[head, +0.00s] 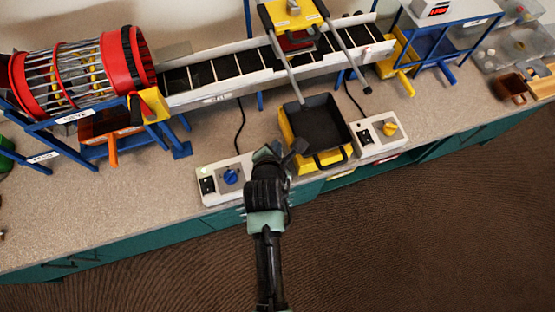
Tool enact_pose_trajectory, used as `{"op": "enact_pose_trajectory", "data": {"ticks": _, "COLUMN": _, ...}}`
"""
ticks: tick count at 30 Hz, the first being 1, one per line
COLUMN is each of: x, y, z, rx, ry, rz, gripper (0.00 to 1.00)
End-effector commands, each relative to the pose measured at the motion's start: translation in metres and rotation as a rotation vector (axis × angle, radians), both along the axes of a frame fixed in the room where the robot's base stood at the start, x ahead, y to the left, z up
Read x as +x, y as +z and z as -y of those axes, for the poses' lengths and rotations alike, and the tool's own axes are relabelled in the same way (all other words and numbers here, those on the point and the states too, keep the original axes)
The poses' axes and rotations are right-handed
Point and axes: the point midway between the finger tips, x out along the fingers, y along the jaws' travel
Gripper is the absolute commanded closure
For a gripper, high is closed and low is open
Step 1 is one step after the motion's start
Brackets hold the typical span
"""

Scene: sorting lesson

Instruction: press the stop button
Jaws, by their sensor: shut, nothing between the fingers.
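My gripper (278,149) is shut and empty, above the bench's front edge between a white control box and a yellow-rimmed black bin. The left control box (212,198) has a black switch (208,185), a blue knob (230,176) and a small light at its back left. My gripper covers its right end. The right control box (376,149) has a black switch (365,137) and a yellow knob (389,129). I cannot make out a labelled stop button, and I cannot tell whether one is behind my gripper.
The black bin (318,126) stands just right of my gripper. Behind is a conveyor (225,69) under a yellow frame (292,14). A red drum sieve (127,60) is at left, a blue stand (440,45) at right. The bench's front left (100,215) is clear.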

Motion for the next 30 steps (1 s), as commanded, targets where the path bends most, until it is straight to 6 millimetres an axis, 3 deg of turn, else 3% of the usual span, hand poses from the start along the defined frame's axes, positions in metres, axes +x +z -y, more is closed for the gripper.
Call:
{"op": "enact_pose_trajectory", "data": {"ticks": 1, "x": 0.0, "y": -0.012, "z": 0.0, "rx": 0.0, "ry": 0.0, "rz": 0.0, "gripper": 1.0}}
{"op": "enact_pose_trajectory", "data": {"ticks": 9, "x": 0.0, "y": -0.049, "z": 0.0, "rx": 0.0, "ry": 0.0, "rz": 0.0, "gripper": 1.0}}
{"op": "enact_pose_trajectory", "data": {"ticks": 15, "x": 0.0, "y": -0.068, "z": 0.0, "rx": 0.0, "ry": 0.0, "rz": -0.001, "gripper": 1.0}}
{"op": "enact_pose_trajectory", "data": {"ticks": 30, "x": 0.0, "y": -0.071, "z": 0.0, "rx": 0.0, "ry": 0.0, "rz": 0.0, "gripper": 1.0}}
